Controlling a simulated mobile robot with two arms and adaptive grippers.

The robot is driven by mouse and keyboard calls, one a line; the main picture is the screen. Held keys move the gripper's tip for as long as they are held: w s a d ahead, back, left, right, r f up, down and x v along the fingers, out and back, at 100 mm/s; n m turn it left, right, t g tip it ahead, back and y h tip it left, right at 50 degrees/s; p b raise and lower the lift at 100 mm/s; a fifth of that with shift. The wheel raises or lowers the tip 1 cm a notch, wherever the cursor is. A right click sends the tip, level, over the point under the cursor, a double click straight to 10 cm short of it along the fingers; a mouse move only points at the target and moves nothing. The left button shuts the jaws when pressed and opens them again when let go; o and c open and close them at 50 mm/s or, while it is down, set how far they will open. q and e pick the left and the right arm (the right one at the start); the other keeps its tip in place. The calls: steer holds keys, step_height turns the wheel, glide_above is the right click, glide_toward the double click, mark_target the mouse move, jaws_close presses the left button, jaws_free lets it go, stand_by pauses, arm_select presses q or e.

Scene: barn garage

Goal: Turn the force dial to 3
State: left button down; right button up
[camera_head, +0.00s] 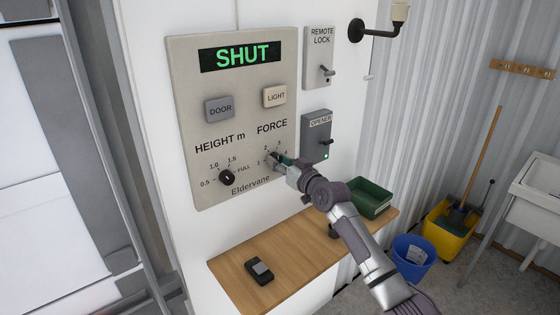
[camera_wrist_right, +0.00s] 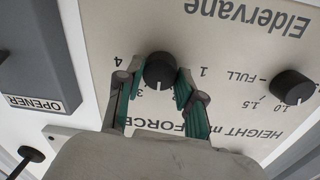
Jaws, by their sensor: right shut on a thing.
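The black force dial (camera_head: 274,156) is at the lower right of the beige Eldervane panel (camera_head: 184,110), under the word FORCE. My right gripper (camera_head: 281,161) is shut on it. The right wrist view is upside down against the panel; there the dial (camera_wrist_right: 159,68) sits between the green-padded fingertips of my right gripper (camera_wrist_right: 160,78). Its white pointer line points straight down there, which is up on the panel, between the 3 (camera_wrist_right: 140,92) and the side of the 1 (camera_wrist_right: 204,72). My left gripper is not in view.
The height dial (camera_head: 226,177) is left of the force dial. The opener box (camera_head: 315,135) and remote lock box (camera_head: 319,57) are to the right. A wooden shelf (camera_head: 305,240) below holds a black handset (camera_head: 259,271) and green bin (camera_head: 371,198).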

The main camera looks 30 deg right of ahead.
steer(key=m+p, duration=0.1)
steer(key=m, duration=0.4)
steer(key=shift+m, duration=0.3)
stand_by(0.5)
steer(key=o, duration=1.1)
steer(key=shift+o, duration=0.2)
steer(key=s, duration=1.2)
steer(key=shift+d+r, duration=0.3)
steer(key=shift+d, duration=0.05)
